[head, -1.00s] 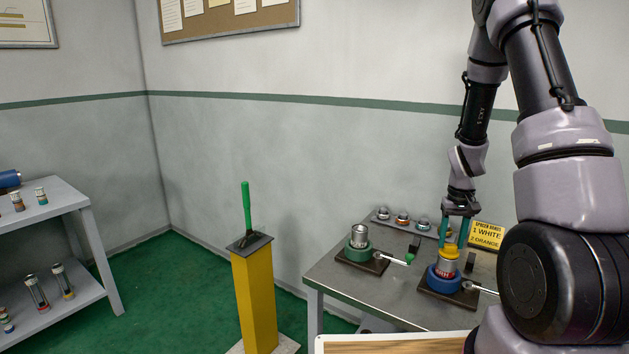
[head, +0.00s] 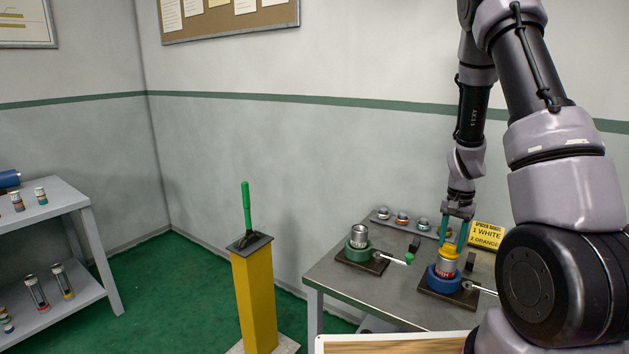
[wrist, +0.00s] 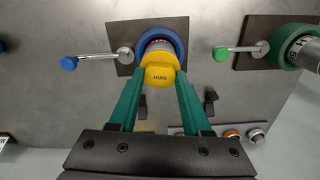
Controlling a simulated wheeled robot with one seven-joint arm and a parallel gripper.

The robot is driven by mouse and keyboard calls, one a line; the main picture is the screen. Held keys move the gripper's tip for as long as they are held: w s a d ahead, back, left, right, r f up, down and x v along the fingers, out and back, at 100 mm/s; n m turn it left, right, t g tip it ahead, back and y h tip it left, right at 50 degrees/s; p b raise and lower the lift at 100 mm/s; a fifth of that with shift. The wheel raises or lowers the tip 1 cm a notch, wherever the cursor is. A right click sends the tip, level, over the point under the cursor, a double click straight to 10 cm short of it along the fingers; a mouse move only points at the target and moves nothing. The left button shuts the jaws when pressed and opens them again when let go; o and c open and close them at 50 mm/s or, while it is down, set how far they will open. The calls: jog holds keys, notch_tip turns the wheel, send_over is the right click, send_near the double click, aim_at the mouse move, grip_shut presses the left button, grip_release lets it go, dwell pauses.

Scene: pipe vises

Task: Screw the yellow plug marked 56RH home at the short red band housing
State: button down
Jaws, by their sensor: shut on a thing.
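The yellow plug (head: 449,253) sits on top of the housing (head: 446,267), which shows a red band and stands in the blue vise (head: 443,281). In the wrist view the yellow plug (wrist: 159,75) shows a dark marking too small to read surely. My gripper (head: 454,244) comes down from above with its green fingers. In the wrist view my gripper (wrist: 159,82) is shut on the yellow plug, one finger on each side. The plug covers most of the housing's mouth. I cannot tell how deep the thread is engaged.
A green vise (head: 357,255) holding a metal housing (head: 358,236) stands to the left on the same table. Vise handles stick out, one with a blue knob (wrist: 69,63). Several plugs sit in a rack (head: 384,215) behind. A yellow sign (head: 487,235) stands at the back.

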jog(key=m, duration=0.6)
jog(key=shift+m, duration=0.8)
jog(key=m, duration=0.2)
jog(key=shift+m, duration=0.3)
jog(key=m, duration=0.6)
jog(key=shift+f, duration=0.1)
jog(key=m, duration=0.5)
jog(key=shift+m, duration=0.3)
jog(key=shift+c, duration=2.2)
grip_release()
